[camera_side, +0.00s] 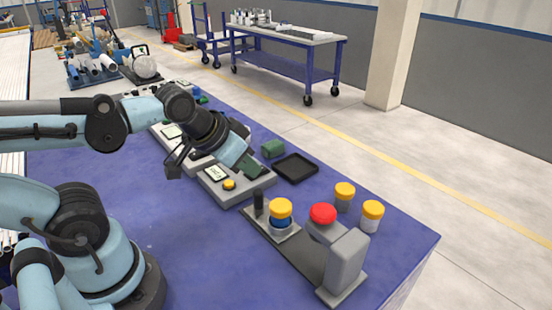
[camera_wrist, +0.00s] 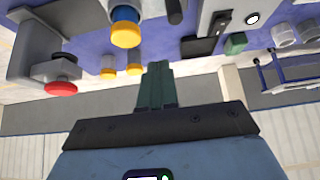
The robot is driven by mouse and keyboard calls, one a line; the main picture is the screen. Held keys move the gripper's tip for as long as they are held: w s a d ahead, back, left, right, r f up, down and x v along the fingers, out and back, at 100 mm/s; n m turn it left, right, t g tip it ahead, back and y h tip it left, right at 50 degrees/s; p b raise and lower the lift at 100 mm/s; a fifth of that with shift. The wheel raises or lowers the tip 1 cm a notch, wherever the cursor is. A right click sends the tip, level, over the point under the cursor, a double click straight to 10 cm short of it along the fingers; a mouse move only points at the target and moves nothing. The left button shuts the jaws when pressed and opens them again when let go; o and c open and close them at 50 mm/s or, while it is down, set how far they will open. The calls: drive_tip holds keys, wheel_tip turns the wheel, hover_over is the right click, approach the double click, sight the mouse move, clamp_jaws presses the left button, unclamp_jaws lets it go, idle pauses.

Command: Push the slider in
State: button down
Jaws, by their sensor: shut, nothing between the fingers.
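The slider fixture stands at the front right of the blue table in the side view. Its dark rail (camera_side: 300,256) carries a grey carriage with a blue-and-yellow capped piece (camera_side: 281,213), and a black upright handle (camera_side: 258,205) stands at the carriage's left. A red round cap (camera_side: 323,213) sits on a grey part beside the tall grey end block (camera_side: 343,265). In the wrist view, the capped piece (camera_wrist: 125,30), red cap (camera_wrist: 62,88) and handle (camera_wrist: 175,12) show upside down. My gripper (camera_side: 252,172) has green fingers (camera_wrist: 158,68), shut and empty, above the table behind the handle, apart from it.
A black tray (camera_side: 297,167) and a green block (camera_side: 272,148) lie beyond my gripper. Two yellow-capped pieces (camera_side: 344,195) (camera_side: 372,215) stand behind the fixture. A grey box with a yellow button (camera_side: 229,184) lies below my gripper. The table's front middle is clear.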

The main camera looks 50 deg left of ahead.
sight(258, 191)
drive_tip(key=c, duration=1.4)
unclamp_jaws()
drive_tip(key=shift+w, duration=0.1)
drive_tip(key=shift+c, duration=0.2)
drive_tip(key=o, duration=0.5)
drive_tip(key=shift+w+a+r+n+g, duration=0.3)
drive_tip(key=shift+w+a+g, duration=0.1)
drive_tip(key=shift+g, duration=0.4)
drive_tip(key=w+g, duration=0.1)
drive_tip(key=a+g, duration=0.1)
drive_tip(key=g, duration=0.1)
drive_tip(key=shift+w+r+n, duration=0.15)
drive_tip(key=shift+w+n, duration=0.25)
drive_tip(key=shift+w+a+f+n+g, duration=0.2)
drive_tip(key=shift+f+g, duration=0.25)
drive_tip(key=shift+f, duration=1.65)
drive_tip(key=shift+w+a+f+n+g, duration=0.1)
drive_tip(key=shift+w+a+f+g, duration=0.25)
drive_tip(key=shift+f, duration=1.7)
drive_tip(key=shift+w+a+f+n+g, duration=0.1)
drive_tip(key=shift+f+g, duration=0.4)
drive_tip(key=shift+f, duration=1.6)
clamp_jaws()
